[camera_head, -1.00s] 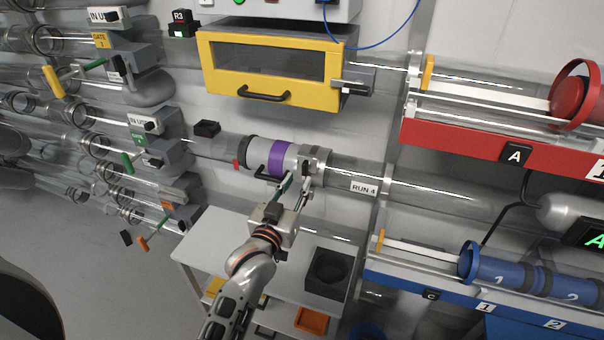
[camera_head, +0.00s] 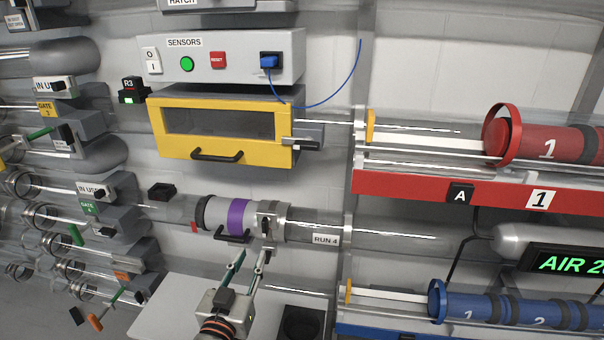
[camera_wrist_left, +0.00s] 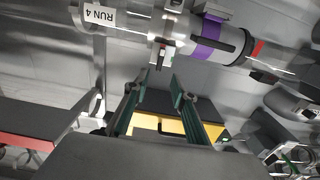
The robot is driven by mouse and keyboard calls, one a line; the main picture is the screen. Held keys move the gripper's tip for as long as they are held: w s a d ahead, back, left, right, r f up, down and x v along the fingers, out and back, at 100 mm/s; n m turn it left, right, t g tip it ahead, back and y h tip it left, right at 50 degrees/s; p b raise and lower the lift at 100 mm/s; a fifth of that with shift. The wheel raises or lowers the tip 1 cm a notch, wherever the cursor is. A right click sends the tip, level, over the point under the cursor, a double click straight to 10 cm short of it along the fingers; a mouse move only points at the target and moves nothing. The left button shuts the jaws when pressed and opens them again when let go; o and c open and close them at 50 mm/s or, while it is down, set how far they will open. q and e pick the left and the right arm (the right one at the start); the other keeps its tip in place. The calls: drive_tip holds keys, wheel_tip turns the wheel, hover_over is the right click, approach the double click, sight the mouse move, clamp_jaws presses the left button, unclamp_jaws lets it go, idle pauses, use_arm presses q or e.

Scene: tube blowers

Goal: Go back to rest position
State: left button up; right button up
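My left gripper (camera_head: 252,256) is below the clear horizontal tube marked RUN 4 (camera_head: 327,239), its fingers pointing up. The fingers are apart with nothing between them. In the left wrist view the two fingers (camera_wrist_left: 156,95) show a clear gap, with the tube section with the purple band (camera_wrist_left: 204,45) beyond them. In the head view the purple band (camera_head: 238,216) is at the tube's middle, with a dark handle (camera_head: 232,236) under it and a small latch (camera_head: 266,228) to its right. The fingertips look apart from the latch. My right gripper is not in view.
A yellow-framed hatch box (camera_head: 220,132) sits above the tube, under a sensor panel (camera_head: 225,57). A red rail (camera_head: 430,190) and blue canisters (camera_head: 500,308) are at right. Gate levers (camera_head: 75,233) crowd the left. A pale table (camera_head: 180,308) stands below.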

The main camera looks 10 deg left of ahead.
use_arm(q)
drive_tip(key=s+f+m+g+h, duration=0.1)
drive_tip(key=s+f+m+g, duration=0.1)
drive_tip(key=s+f, duration=0.8)
drive_tip(key=s+f+m+g+h, duration=0.1)
drive_tip(key=s+f+g, duration=0.4)
drive_tip(key=s+f, duration=0.5)
wheel_tip(320, 180, down, 6)
drive_tip(key=shift+s+r+m, duration=0.25)
drive_tip(key=shift+s+m, duration=0.1)
drive_tip(key=shift+m, duration=0.25)
